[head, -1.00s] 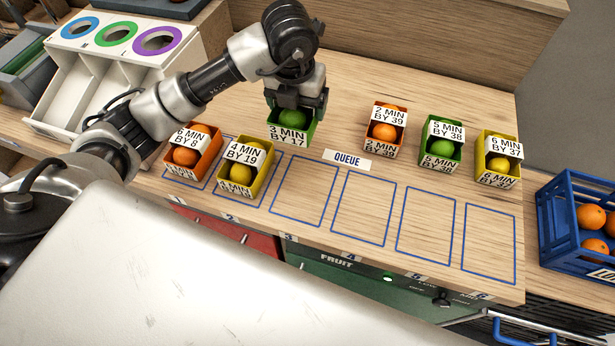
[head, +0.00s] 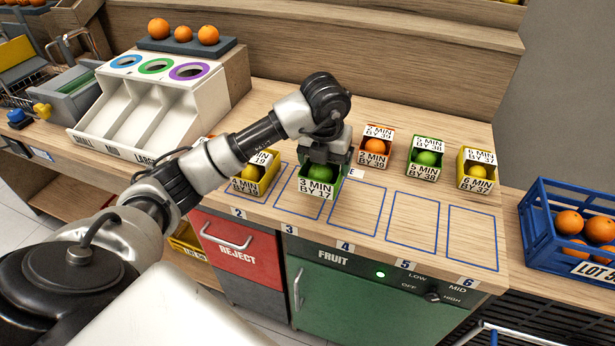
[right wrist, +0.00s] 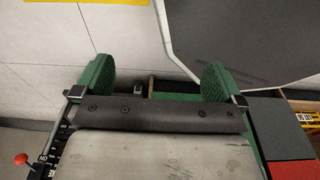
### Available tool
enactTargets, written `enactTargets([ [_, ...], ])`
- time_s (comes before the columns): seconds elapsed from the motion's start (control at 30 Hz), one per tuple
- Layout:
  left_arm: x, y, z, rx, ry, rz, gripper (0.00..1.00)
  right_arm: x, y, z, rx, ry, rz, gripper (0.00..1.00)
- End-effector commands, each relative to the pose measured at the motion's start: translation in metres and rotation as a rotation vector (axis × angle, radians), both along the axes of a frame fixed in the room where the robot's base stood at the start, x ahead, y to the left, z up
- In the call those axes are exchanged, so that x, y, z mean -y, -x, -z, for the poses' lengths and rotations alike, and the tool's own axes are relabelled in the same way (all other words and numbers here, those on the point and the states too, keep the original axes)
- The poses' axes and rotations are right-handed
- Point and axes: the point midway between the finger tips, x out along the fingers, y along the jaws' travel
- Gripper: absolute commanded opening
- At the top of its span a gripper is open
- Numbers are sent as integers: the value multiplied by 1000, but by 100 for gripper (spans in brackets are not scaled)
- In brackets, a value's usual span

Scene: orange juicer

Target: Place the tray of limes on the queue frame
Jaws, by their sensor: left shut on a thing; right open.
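My left gripper (head: 325,155) is shut on a green tray (head: 319,202) holding a lime (head: 320,171), labelled "3 MIN BY 17". The tray looks upright, over the blue outline frame above number 3 (head: 287,205), with its right side near frame 4 (head: 356,212). I cannot tell whether it touches the counter. The gripper and tray hide part of the frames and most of the QUEUE sign (head: 357,173). Another green tray with a lime (head: 427,158), "5 MIN BY 38", stands at the back. My right gripper (right wrist: 157,82) is open and empty in the right wrist view.
A yellow tray (head: 250,187) stands on frame 2, left of the held tray. An orange tray (head: 374,158) and a yellow tray (head: 477,183) stand at the back. Frames 5 (head: 413,223) and 6 (head: 472,238) are bare. A blue crate (head: 535,235) of oranges is at right.

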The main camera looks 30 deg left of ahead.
Motion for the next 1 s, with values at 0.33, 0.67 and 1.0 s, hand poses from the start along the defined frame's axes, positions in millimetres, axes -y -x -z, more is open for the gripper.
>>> enactTargets([
  [0.33,-50,-1,29,1,0,0,57,7,21,-7,-35,11,-2,100],
  [0.67,-50,0,66,-2,1,1,57,11,21,-15,-35,16,-4,100],
  [1.0,-50,-1,72,3,0,2,57,10,16,-12,-27,14,-4,100],
])
